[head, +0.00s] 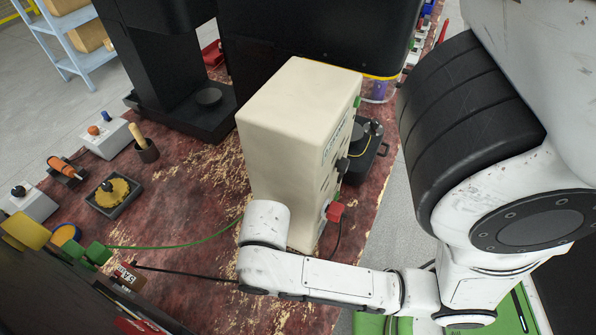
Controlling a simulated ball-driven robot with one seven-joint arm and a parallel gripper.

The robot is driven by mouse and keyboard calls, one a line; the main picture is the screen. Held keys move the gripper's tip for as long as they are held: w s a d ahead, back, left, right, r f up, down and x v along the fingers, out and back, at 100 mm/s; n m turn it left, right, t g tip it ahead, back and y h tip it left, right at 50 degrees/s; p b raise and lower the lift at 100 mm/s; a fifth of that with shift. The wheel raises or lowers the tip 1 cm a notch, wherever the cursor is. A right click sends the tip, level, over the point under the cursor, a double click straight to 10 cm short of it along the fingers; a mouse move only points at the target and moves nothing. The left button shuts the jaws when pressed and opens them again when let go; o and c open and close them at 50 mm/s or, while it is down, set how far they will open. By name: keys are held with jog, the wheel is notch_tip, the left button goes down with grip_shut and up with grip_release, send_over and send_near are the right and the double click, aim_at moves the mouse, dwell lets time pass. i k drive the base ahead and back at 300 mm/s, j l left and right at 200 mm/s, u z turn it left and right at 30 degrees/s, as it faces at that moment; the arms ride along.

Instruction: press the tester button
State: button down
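A tall beige box, which looks like the tester (290,125), stands on the worn red bench. Its front panel faces right and is seen at a steep angle. The panel carries small lettering, a green part (357,102) near the top, dark knobs (342,165) and a red part (334,211) low down. I cannot tell which of these is the button. My white arm crosses in front of the tester's lower part and hides its base. No fingers of my gripper show in this view.
A black machine (310,35) stands behind the tester. A black kettle-like item (370,140) is right of it. Green and black cables cross the bench.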

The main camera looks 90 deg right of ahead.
aim_at(356, 102)
jog(key=k+j+z, duration=0.2)
jog(key=k+z, duration=0.15)
jog(key=k, duration=0.15)
jog(key=z, duration=0.9)
